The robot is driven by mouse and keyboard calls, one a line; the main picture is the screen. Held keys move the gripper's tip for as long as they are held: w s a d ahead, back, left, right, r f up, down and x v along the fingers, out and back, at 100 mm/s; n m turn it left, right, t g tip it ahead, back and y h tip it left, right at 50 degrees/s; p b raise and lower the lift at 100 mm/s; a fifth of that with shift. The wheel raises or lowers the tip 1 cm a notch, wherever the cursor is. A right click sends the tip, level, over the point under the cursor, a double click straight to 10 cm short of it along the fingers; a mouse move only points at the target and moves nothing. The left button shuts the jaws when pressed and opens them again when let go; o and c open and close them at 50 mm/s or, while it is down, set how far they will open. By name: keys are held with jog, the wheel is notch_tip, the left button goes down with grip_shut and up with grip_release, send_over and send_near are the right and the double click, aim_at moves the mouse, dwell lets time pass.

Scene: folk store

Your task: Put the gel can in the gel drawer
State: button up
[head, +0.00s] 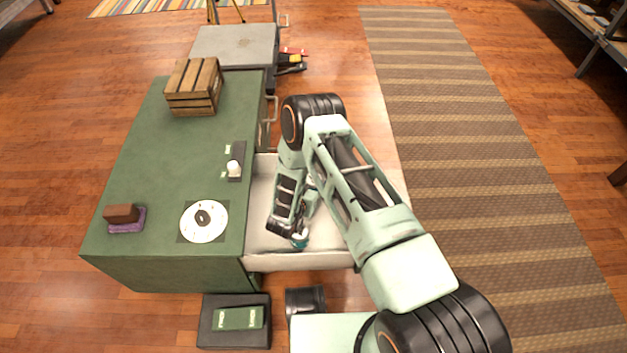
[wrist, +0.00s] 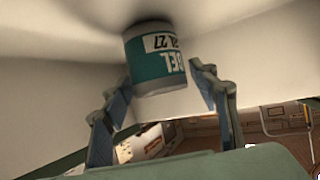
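The gel can (head: 300,241), teal with pale ends, is inside the pulled-out drawer (head: 264,195), near its front-side wall. In the wrist view the can (wrist: 156,62) shows upside-down "GEL" lettering, and its far end meets the drawer's white inner surface (wrist: 50,65) with a dark shadow around it. My gripper (wrist: 160,88) is open, its fingers spread on either side of the can's near end with a visible gap at each side. In the head view my gripper (head: 293,232) is over the drawer, and my arm hides part of the drawer.
The green cabinet (head: 150,165) carries a wooden crate (head: 193,87), a white dial disc (head: 204,221), a brown block on a purple base (head: 124,218) and a small dark panel (head: 237,160). A grey-topped cart (head: 235,45) stands behind. A dark box (head: 235,320) sits in front.

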jog(key=shift+r, duration=0.1)
jog(key=shift+s+a+r, duration=0.15)
jog(key=shift+s+r, duration=0.1)
jog(key=shift+r, duration=0.05)
jog(key=p+v, duration=0.4)
jog(key=v, duration=0.7)
jog(key=shift+s+p, duration=0.2)
jog(key=shift+p, duration=0.1)
